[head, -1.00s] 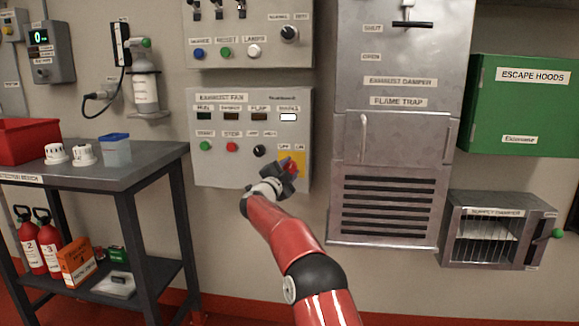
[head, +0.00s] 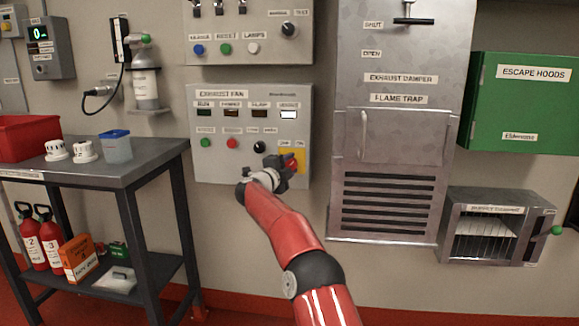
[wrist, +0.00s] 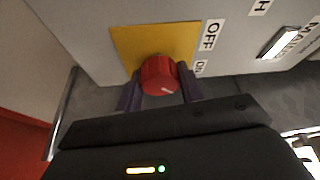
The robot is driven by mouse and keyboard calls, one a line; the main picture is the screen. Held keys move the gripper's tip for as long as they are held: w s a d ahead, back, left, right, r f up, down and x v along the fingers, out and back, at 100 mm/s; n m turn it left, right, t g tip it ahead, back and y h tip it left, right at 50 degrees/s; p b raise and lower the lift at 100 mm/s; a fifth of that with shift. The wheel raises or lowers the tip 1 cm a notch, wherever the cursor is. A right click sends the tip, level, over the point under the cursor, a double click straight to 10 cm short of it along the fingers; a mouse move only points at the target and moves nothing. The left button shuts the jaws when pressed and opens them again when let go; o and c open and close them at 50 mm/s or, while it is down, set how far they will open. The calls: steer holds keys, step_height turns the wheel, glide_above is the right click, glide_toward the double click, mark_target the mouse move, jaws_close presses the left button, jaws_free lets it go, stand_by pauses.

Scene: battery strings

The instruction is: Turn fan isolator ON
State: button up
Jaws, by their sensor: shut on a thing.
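The fan isolator is a red rotary knob (wrist: 158,76) on a yellow plate (wrist: 185,38), at the lower right of the exhaust fan panel (head: 222,168). The knob also shows in the head view (head: 291,163), partly hidden by my gripper. My gripper (wrist: 158,92) is shut on the red knob, one finger on each side.
A row of small lamps (head: 246,114) and the green and red buttons (head: 231,143) are on the same panel. The grey damper cabinet (head: 395,200) stands close to the right. A bench (head: 120,176) stands at the left. Open floor lies below the panel.

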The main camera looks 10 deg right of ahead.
steer(key=shift+f, duration=0.1)
steer(key=o, duration=1)
steer(key=b+v, duration=0.2)
steer(key=v, duration=0.6)
steer(key=shift+b, duration=0.3)
